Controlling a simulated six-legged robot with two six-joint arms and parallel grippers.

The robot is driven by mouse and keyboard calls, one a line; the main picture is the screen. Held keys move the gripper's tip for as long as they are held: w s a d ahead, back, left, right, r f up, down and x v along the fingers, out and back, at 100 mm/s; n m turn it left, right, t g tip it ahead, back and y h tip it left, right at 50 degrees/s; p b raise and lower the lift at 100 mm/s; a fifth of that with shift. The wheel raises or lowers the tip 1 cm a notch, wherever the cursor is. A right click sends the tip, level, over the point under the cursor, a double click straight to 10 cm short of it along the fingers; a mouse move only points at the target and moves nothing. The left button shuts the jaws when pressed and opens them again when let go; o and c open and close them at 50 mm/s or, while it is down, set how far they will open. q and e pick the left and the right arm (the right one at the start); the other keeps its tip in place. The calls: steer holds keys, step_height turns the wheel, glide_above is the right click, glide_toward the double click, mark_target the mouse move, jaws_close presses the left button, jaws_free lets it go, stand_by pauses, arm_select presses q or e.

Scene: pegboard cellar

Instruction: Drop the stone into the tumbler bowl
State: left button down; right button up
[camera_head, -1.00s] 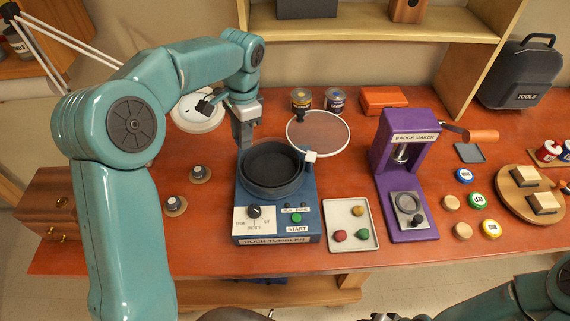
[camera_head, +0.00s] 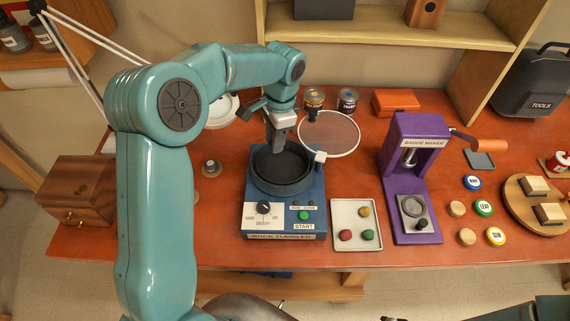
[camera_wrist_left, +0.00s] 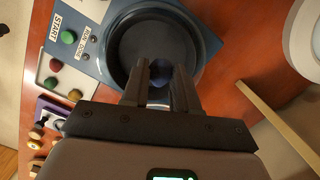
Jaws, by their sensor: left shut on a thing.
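The tumbler bowl (camera_head: 283,184) is a round dark bowl on the blue rock tumbler (camera_head: 262,214); it also shows in the left wrist view (camera_wrist_left: 118,40). My left gripper (camera_head: 277,150) points down over the bowl's back part. In the left wrist view, its two dark fingers (camera_wrist_left: 161,82) are shut on a small dark bluish stone (camera_wrist_left: 161,72), with the bowl's inside behind it. The stone is mostly hidden by the fingers and cannot be made out in the head view. My right gripper is not in view.
A tray (camera_head: 341,209) with red, green and yellow stones stands right of the tumbler. The purple badge maker (camera_head: 413,160) is beyond it. A knob-like piece (camera_head: 211,168) stands left.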

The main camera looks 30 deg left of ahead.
arm_select(q)
steer(key=b, duration=0.3)
glide_above(277, 167)
step_height(277, 167, down, 5)
steer(key=shift+f, duration=0.2)
steer(key=c, duration=0.8)
jaws_free()
steer(key=shift+r, duration=0.1)
steer(key=r, duration=0.5)
steer(key=w+r, duration=0.1)
steer(key=r, duration=0.4)
steer(key=d+r, duration=0.1)
steer(key=r, duration=0.5)
steer(key=shift+w+r, duration=0.1)
steer(key=shift+w, duration=0.15)
steer(key=shift+s, duration=0.1)
